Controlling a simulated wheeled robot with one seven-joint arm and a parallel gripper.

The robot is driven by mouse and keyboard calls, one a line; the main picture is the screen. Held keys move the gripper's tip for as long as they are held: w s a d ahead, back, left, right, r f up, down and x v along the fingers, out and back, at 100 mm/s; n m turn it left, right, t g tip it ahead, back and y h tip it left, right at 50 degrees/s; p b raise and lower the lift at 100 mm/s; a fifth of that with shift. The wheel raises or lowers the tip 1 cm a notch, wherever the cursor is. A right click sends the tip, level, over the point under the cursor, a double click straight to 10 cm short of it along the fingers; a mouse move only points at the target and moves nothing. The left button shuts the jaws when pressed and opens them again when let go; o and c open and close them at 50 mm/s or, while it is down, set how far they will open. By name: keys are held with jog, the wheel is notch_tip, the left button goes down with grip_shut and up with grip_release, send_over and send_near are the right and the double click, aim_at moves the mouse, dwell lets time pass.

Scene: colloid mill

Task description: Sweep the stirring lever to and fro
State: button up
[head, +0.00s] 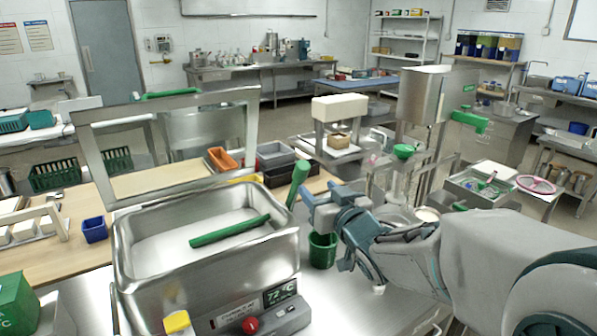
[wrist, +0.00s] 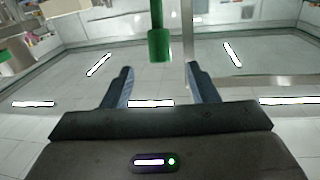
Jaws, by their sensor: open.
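A green upright handle (head: 298,182), which looks like the stirring lever, leans slightly right behind the right corner of the steel bath. Its lower end is hidden in the head view. My gripper (head: 308,203) is beside it, pointing left, its fingers partly overlapped by my own arm. In the wrist view my gripper (wrist: 160,72) is open, with two blue fingers wide apart and nothing between the pads. A green rod (wrist: 159,44) comes in from the top and ends just ahead of the gap. I cannot tell whether anything touches it.
The steel bath (head: 128,268) has a raised framed lid (head: 253,120) and a green bar (head: 230,230) lying across it. A green cup (head: 322,250) stands below my gripper. Grey and orange bins (head: 222,158) sit behind. The steel bench front (head: 350,300) is clear.

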aim_at(304, 175)
jog(key=p+x, duration=0.1)
jog(key=x, duration=0.9)
jog(key=shift+p, duration=0.3)
